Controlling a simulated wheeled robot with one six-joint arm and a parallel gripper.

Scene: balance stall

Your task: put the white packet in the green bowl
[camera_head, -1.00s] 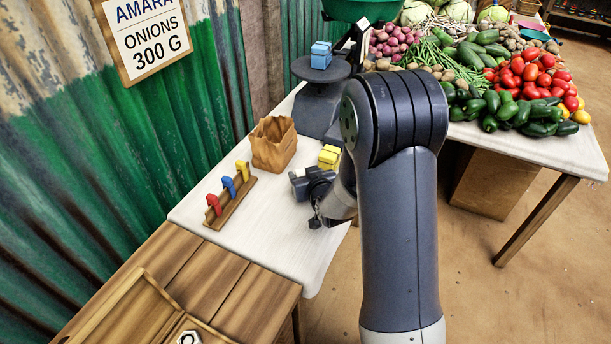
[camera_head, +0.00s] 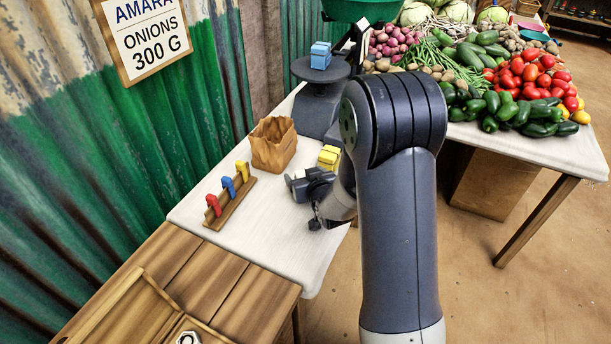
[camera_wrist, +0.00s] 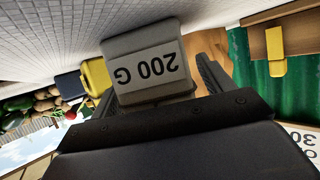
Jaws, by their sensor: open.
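The white packet (camera_wrist: 150,68) is a pale block with a "200 G" label, close up in the wrist view. My gripper (camera_head: 300,187) is open around it, with a dark finger (camera_wrist: 212,76) on its right side. The packet's other side and any contact are unclear. In the head view my gripper is low over the white table, and I cannot make out the packet there. The green bowl (camera_head: 362,10) is at the top edge of the head view, partly cut off, up by the scale.
A brown paper bag (camera_head: 273,145) and a rack with coloured pegs (camera_head: 231,203) are to the left. The scale (camera_head: 320,100) carries a blue block (camera_head: 320,55). Vegetables (camera_head: 480,75) fill the right table. The front of the white table is clear.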

